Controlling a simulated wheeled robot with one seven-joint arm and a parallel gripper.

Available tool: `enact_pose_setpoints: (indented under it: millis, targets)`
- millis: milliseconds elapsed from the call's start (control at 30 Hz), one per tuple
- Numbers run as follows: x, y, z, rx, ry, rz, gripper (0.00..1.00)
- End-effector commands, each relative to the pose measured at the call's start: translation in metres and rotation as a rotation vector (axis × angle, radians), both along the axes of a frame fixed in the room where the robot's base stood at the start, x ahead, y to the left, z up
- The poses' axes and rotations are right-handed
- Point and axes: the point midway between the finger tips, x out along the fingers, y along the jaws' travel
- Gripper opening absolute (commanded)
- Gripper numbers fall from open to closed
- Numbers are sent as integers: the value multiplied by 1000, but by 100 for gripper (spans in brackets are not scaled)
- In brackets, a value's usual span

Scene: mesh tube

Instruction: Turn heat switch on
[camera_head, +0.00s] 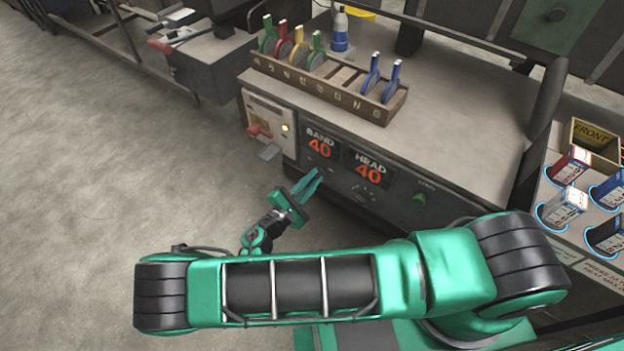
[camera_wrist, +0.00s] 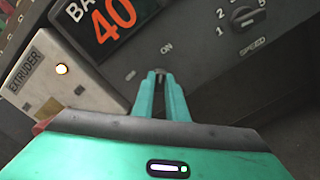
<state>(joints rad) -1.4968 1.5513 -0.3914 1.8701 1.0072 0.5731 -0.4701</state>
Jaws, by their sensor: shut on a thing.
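In the head view the switch cannot be made out.
To the left is the EXTRUDER box (camera_head: 268,125) with a lit yellow lamp and a red handle. A wooden rack (camera_head: 375,110) with several coloured pieces stands on top. Open floor lies left.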

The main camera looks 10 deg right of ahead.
Motion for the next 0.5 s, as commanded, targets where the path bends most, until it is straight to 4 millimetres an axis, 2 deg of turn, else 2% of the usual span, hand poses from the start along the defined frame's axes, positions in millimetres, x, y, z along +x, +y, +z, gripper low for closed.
enact_pose_setpoints:
  millis: [433,467,500]
  targets:
    - [0,2,-3,13,-2,5,0]
    - [0,2,-3,13,-2,5,15]
    - [0,2,-3,13,-2,5,24]
